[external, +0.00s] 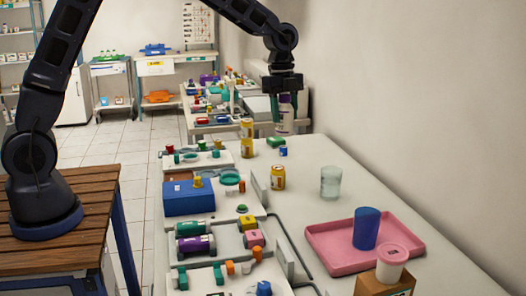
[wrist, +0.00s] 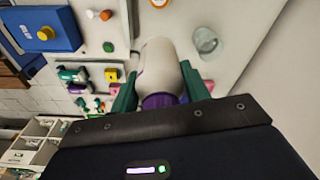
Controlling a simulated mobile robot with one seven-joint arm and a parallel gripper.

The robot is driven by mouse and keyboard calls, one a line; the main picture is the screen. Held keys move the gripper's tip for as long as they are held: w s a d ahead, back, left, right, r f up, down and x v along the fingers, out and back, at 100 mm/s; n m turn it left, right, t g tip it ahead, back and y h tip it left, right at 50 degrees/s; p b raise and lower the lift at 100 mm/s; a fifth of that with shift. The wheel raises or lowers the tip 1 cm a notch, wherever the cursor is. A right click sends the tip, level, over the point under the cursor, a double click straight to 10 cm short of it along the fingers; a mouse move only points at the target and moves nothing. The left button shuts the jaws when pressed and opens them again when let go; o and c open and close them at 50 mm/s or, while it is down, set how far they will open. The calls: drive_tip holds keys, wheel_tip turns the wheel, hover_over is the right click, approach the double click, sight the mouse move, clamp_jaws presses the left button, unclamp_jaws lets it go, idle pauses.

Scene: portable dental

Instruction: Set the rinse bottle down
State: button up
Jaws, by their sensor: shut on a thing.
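The rinse bottle (wrist: 157,62) is white with a purple band or cap. In the wrist view it sits between the green fingers of my gripper (wrist: 158,92), which is shut on it near the purple part. In the external view my gripper (external: 283,105) points down over the far end of the white table (external: 330,218), with the bottle (external: 286,118) between its fingers. The bottle looks upright there. I cannot tell whether its base touches the table.
Yellow cans (external: 278,177) and a clear cup (external: 331,181) stand near the bottle. A pink tray (external: 328,258) with a blue cup (external: 366,228) lies at the near right. A blue box (external: 188,198) and several small items line the left side. Bare table lies between cup and tray.

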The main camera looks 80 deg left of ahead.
drive_tip(key=s+a+n, duration=0.2)
drive_tip(key=a+n, duration=0.2)
drive_tip(key=a, duration=1.7)
drive_tip(key=f, duration=2)
drive_tip(key=shift+a, duration=0.3)
drive_tip(key=shift+f, duration=0.1)
drive_tip(key=o, duration=1.1)
drive_tip(key=r, duration=0.8)
drive_tip(key=s+a+r, duration=0.1)
drive_tip(key=r, duration=0.3)
drive_tip(key=shift+r, duration=0.2)
